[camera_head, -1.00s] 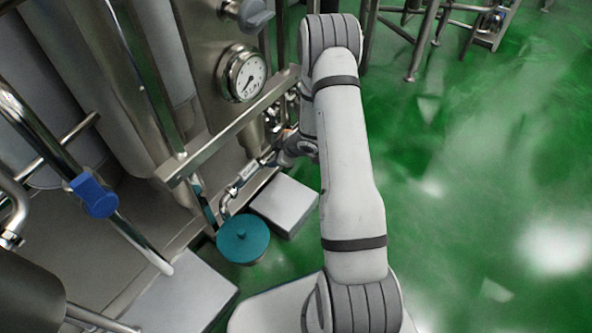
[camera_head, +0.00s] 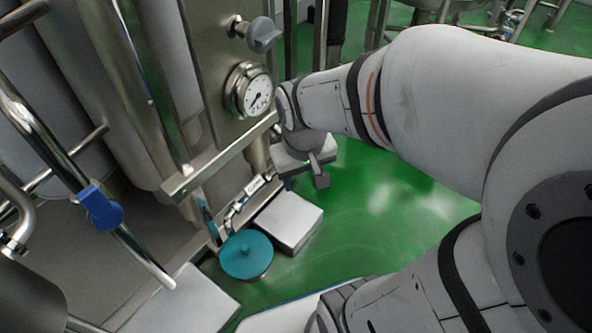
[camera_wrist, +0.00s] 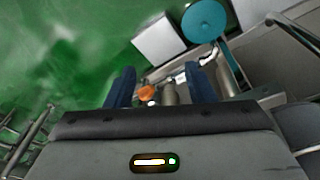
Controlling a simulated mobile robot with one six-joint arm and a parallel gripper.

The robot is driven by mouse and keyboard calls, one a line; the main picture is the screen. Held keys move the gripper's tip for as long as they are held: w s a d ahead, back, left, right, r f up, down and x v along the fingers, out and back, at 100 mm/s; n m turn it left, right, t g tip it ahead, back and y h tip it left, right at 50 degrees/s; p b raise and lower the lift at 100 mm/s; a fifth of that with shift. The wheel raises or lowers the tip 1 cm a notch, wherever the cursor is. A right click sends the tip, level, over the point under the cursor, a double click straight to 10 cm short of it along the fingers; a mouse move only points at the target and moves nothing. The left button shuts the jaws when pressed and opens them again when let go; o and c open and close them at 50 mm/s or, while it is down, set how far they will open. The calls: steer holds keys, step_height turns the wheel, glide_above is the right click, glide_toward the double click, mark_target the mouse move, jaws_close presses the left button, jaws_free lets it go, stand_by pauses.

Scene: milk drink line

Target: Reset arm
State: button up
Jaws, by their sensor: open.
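My arm reaches in from the right side of the head view, folded at the elbow. My gripper (camera_head: 318,172) hangs beside the machine's lower right edge, above the green floor. In the wrist view my gripper (camera_wrist: 162,88) shows two blue fingers set well apart, with nothing held between them. An orange part (camera_wrist: 147,92) and metal fittings show beyond the fingers in the wrist view. I cannot tell their distance from the fingertips.
A steel machine with a pressure gauge (camera_head: 250,90) and grey knob (camera_head: 262,34) stands left of my gripper. Below are a pale box (camera_head: 288,222) and a round teal lid (camera_head: 246,255). A blue clamp (camera_head: 99,207) sits on a pipe. Green floor (camera_head: 400,205) lies open beyond.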

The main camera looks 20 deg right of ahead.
steer(key=s, duration=0.1)
steer(key=s+a, duration=0.1)
steer(key=s, duration=0.1)
steer(key=shift+s+a+r+m+y, duration=0.15)
steer(key=shift+s+r+m+y, duration=0.15)
steer(key=shift+r, duration=0.1)
step_height(320, 180, up, 36)
steer(key=t+p, duration=0.1)
steer(key=p, duration=3.2)
steer(key=shift+s, duration=0.3)
steer(key=shift+r, duration=0.1)
